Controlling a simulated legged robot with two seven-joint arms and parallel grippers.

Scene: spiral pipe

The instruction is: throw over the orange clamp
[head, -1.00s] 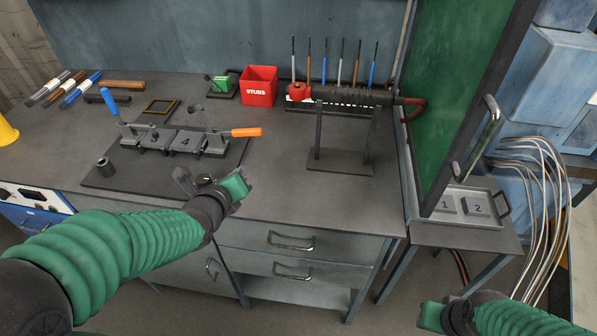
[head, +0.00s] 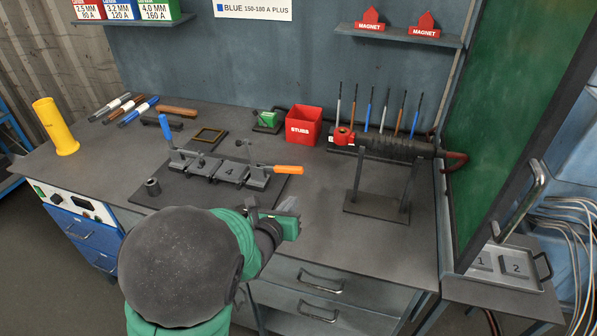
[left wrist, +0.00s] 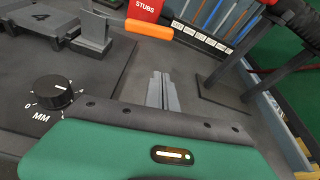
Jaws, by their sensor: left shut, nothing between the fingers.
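The orange clamp handle (head: 288,169) lies about level and points right from the right end of the fixture (head: 225,172) on the bench. In the left wrist view the orange handle (left wrist: 149,30) shows beyond my fingertips. A blue clamp handle (head: 165,127) stands upright at the fixture's left end. My left gripper (head: 288,205) is shut and empty, in front of the orange handle and apart from it. Its closed fingers show in the left wrist view (left wrist: 163,92). My left arm hides part of the bench front. My right gripper is out of view.
A red STUBS box (head: 303,125) stands behind the orange handle. A black spiral pipe (head: 395,147) rests on a stand (head: 378,205) to the right. A black dial (left wrist: 51,92) sits near my left gripper. The bench between fixture and stand is clear.

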